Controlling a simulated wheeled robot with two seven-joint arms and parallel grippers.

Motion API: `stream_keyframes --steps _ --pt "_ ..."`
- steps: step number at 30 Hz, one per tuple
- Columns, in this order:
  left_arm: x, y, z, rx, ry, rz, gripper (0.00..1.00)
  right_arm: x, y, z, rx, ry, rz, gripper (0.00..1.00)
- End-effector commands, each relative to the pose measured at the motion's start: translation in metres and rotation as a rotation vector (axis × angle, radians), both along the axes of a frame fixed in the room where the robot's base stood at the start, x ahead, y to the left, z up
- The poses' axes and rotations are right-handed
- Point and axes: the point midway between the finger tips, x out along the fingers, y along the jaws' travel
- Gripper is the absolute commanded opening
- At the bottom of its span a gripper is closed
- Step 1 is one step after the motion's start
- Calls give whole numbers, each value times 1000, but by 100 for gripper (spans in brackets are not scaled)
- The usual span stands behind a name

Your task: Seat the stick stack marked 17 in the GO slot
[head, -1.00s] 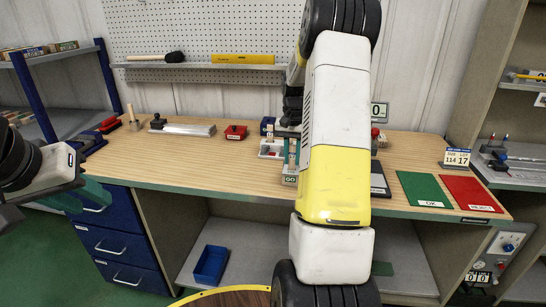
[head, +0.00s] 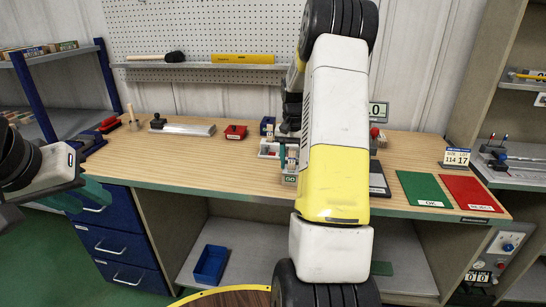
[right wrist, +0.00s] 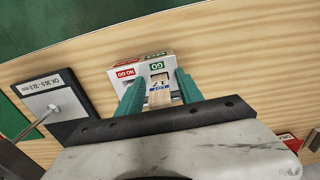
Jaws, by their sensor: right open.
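The white gauge block (right wrist: 140,70) carries a red NO GO label and a green GO label. It also shows in the head view (head: 289,180), partly behind my right arm. The stick stack marked 17 (right wrist: 159,92), pale with a blue-edged label, stands at the GO slot; how deep it sits I cannot tell. My right gripper (right wrist: 160,92) is open, with its teal fingers on either side of the stack. Whether either finger touches it is unclear. My left gripper (head: 92,192) is at the far left, in front of the bench; its jaw opening is unclear.
A dark plate marked OK with a size range (right wrist: 55,100) lies beside the block. A green mat (head: 423,188) and a red mat (head: 470,192) lie to the right, with a lot 17 card (head: 456,157) behind.

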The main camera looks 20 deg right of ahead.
Motion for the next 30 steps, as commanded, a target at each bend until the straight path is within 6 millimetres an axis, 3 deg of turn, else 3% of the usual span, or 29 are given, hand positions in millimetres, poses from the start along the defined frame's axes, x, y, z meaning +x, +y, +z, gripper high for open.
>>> stream_keyframes --steps 5,15,23,26,30 --pt "0 0 0 0 0 0 36 1 0 21 -2 -5 0 43" --pt "0 0 0 0 0 0 36 1 0 93 -1 -4 0 43" --pt "0 0 0 0 0 0 36 0 1 122 0 -6 3 43" --pt "0 0 0 0 0 0 36 -8 13 136 2 -29 27 43" --pt "0 0 0 0 0 0 36 -37 53 171 9 -117 115 43"
